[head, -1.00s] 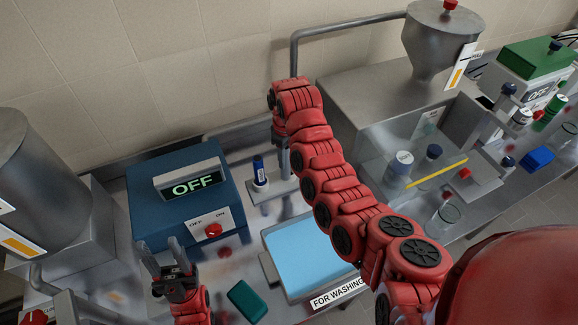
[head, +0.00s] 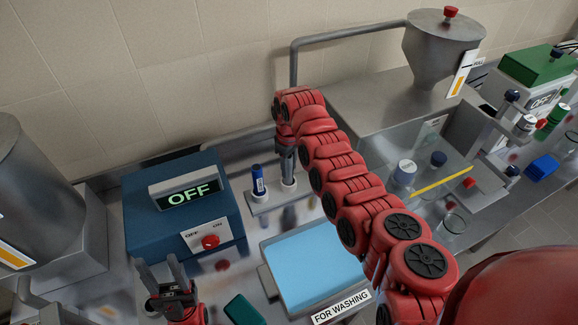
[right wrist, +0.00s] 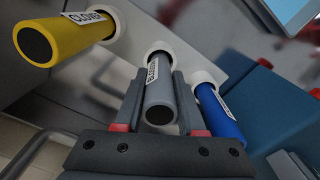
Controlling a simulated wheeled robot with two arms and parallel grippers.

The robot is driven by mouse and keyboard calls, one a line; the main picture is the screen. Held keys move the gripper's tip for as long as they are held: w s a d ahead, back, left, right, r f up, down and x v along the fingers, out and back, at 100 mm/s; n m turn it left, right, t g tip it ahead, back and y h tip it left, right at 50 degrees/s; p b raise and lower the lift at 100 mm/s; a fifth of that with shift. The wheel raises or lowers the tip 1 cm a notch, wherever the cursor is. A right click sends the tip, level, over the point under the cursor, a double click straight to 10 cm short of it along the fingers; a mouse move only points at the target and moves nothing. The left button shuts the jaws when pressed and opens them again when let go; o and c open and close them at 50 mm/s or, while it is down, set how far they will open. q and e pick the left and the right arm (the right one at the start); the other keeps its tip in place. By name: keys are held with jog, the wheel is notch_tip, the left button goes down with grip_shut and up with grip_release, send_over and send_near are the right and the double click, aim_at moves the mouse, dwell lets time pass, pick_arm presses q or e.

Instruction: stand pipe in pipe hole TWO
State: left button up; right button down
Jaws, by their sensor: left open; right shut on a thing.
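A grey pipe (right wrist: 159,100) with a label too small to read is between the jaws of my right gripper (right wrist: 160,103). Its far end meets the middle white ring of the pipe rack (right wrist: 120,62); how deep it sits is hidden. A yellow pipe (right wrist: 60,38) marked CLOVER and a blue pipe (right wrist: 218,114) stand in the rings on either side. In the head view my right gripper (head: 287,170) points down at the rack, right of the blue pipe (head: 258,181). My left gripper (head: 160,268) is open and empty at the lower left. I cannot read hole numbers.
A blue box (head: 150,232) showing OFF stands left of the rack. A light-blue tray (head: 315,268) marked FOR WASHING lies in front of it. A teal block (head: 243,310) lies near my left gripper. A steel hopper (head: 440,45) and glassware (head: 452,226) are at the right.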

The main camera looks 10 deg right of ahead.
jog(key=shift+f, duration=0.2)
jog(key=c, duration=0.5)
grip_release()
jog(key=shift+r, duration=0.2)
notch_tip(320, 180, up, 10)
jog(key=shift+f, duration=0.15)
notch_tip(320, 180, up, 2)
jog(key=shift+r+p, duration=0.25)
jog(key=shift+p, duration=0.9)
jog(key=shift+f, duration=0.1)
